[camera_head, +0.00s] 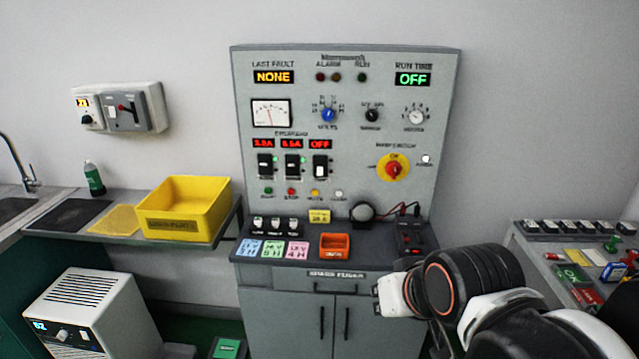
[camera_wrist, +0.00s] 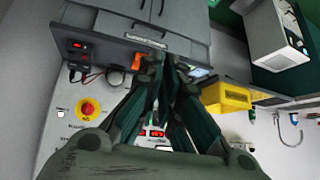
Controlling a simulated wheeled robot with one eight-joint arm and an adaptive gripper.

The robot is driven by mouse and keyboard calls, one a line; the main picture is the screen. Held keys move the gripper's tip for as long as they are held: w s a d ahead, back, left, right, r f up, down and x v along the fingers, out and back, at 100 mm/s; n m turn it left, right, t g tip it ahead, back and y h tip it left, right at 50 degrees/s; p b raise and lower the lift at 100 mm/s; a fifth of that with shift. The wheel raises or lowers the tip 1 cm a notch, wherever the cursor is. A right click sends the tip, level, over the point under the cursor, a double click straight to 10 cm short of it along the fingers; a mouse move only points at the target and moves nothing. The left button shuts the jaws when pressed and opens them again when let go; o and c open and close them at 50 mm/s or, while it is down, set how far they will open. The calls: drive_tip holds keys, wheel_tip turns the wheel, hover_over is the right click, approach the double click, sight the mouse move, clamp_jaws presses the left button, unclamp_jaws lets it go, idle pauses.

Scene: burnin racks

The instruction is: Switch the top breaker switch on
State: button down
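The grey panel (camera_head: 350,210) stands on a cabinet, with a row of three black breaker switches. The left breaker (camera_head: 265,164) and the middle breaker (camera_head: 292,164) have lit red number displays above them. The right breaker (camera_head: 320,166) has a red display reading OFF and shows a white lower part. In the upside-down wrist view, the breaker displays (camera_wrist: 153,133) show between my fingers; the switches are mostly hidden. In the head view my arm is low at right, away from the breakers.
A red-and-yellow rotary switch (camera_head: 393,168) sits right of the breakers. An orange tray (camera_head: 335,246) and small switches (camera_head: 275,224) are on the ledge below. A yellow bin (camera_head: 184,208) stands left. A side bench (camera_head: 530,240) is at right. Space before the panel is clear.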

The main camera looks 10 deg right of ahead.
drive_tip(key=w+a+r+m+t+y+b, duration=0.1)
drive_tip(key=w+a+r+m+t, duration=0.3)
drive_tip(key=w, duration=0.8)
drive_tip(key=w+a+r+m+t+y, duration=0.1)
drive_tip(key=w+r+m, duration=0.1)
drive_tip(key=w+m, duration=0.75)
drive_tip(key=w+a+r+m+t+y+b, duration=0.1)
drive_tip(key=w+a+r+m+t, duration=0.15)
drive_tip(key=w, duration=1.15)
drive_tip(key=w+f+m+t+h, duration=0.2)
drive_tip(key=w+f+m+t, duration=0.1)
drive_tip(key=w+m, duration=0.35)
drive_tip(key=m+t+h+b, duration=0.1)
drive_tip(key=m+h, duration=0.6)
drive_tip(key=m, duration=0.9)
approach(320, 171)
wheel_tip(320, 171, down, 4)
drive_tip(key=s, duration=0.2)
drive_tip(key=shift+a+f, duration=0.2)
drive_tip(key=b+x, duration=0.2)
drive_tip(key=x, duration=0.8)
